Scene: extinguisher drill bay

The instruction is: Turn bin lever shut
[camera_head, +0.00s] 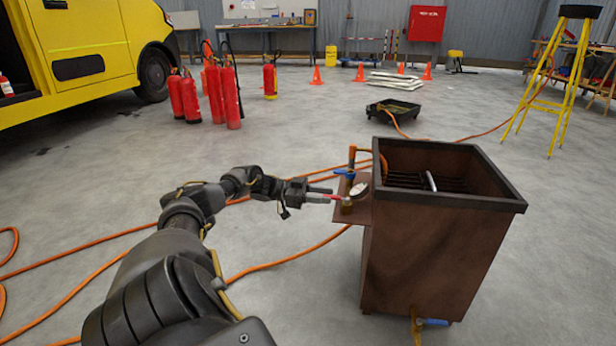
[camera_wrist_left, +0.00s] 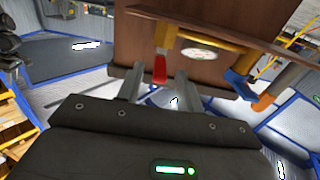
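The bin (camera_head: 440,240) is a dark brown, open-topped box standing on the floor. A side plate (camera_head: 345,213) on its left carries a brass valve (camera_head: 347,205) with a red lever (camera_head: 334,196), and a second valve with a blue lever (camera_head: 344,172). My left gripper (camera_head: 321,194) reaches the plate from the left. In the left wrist view its two fingers (camera_wrist_left: 159,78) are apart, with the red lever (camera_wrist_left: 160,68) in the gap between their tips; contact cannot be told. The blue lever (camera_wrist_left: 240,85) is outside the fingers, to the right. My right gripper is not in view.
A round white gauge (camera_head: 358,189) sits close to the red lever. Another blue lever (camera_head: 434,322) is low on the bin's front. An orange hose (camera_head: 290,262) crosses the floor. Red extinguishers (camera_head: 230,98) and a yellow stepladder (camera_head: 560,85) stand farther back.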

